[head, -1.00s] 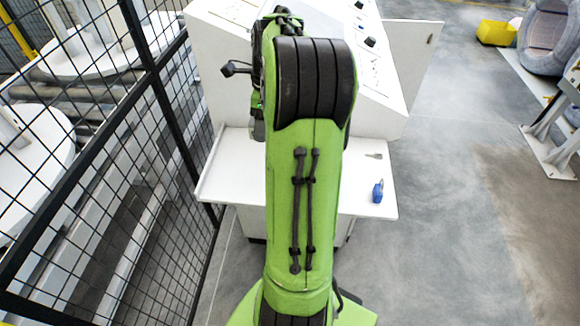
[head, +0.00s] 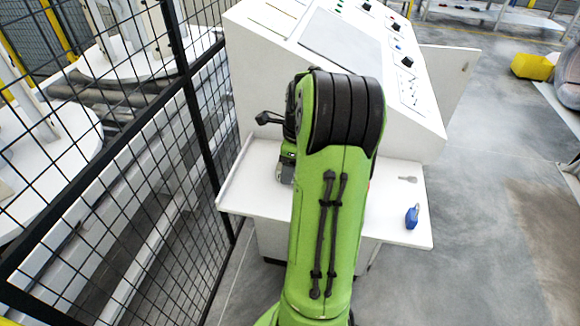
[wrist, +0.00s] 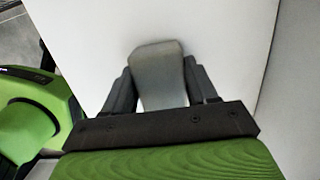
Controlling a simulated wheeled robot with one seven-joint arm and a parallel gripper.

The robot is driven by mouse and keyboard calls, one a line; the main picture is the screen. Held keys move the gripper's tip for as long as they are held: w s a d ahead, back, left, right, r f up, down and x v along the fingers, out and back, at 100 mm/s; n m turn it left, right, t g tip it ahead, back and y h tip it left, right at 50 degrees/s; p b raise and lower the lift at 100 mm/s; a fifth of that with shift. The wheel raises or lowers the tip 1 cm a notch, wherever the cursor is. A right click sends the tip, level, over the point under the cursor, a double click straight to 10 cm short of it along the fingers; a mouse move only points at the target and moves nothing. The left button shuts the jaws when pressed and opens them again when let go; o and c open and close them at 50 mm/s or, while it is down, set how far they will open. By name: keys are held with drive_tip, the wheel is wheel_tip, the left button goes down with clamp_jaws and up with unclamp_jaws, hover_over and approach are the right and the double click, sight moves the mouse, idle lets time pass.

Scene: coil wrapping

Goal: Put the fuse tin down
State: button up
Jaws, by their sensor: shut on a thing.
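The fuse tin (wrist: 158,80) is a grey, rounded-edged piece held between the two dark fingers of my gripper (wrist: 159,72) in the wrist view. My gripper is shut on it, one finger on each side. A plain white surface lies beyond the tin; I cannot tell whether the tin touches it. In the head view my green arm reaches over the white shelf (head: 390,228) of the console and hides most of the gripper and the tin.
A blue padlock (head: 412,217) and a small grey key (head: 407,179) lie on the shelf's right part. The white sloped console (head: 412,128) rises behind. A black mesh fence (head: 120,165) stands close on the left. Open floor (head: 470,220) lies to the right, with a yellow bin (head: 532,66).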

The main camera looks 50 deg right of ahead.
drive_tip(key=o, duration=1.2)
drive_tip(key=shift+o, duration=0.2)
wheel_tip(320, 180, up, 12)
drive_tip(key=s+p, duration=0.2)
drive_tip(key=p, duration=0.3)
drive_tip(key=w+a+r+n+t+h, duration=0.1)
drive_tip(key=a+r+n, duration=0.2)
drive_tip(key=a+n, duration=0.6)
drive_tip(key=w+a+r+n+h, duration=0.1)
drive_tip(key=a+r+n, duration=0.1)
drive_tip(key=a+n, duration=0.75)
drive_tip(key=s+a+r+n+t+y+p, duration=0.1)
drive_tip(key=s+a+r+n+t+p, duration=0.1)
drive_tip(key=s+a+n, duration=0.7)
drive_tip(key=a+n+t+p, duration=0.1)
drive_tip(key=a+n, duration=0.2)
drive_tip(key=n, duration=0.1)
drive_tip(key=shift+s, duration=0.25)
drive_tip(key=shift+f, duration=0.2)
drive_tip(key=shift+c, duration=0.3)
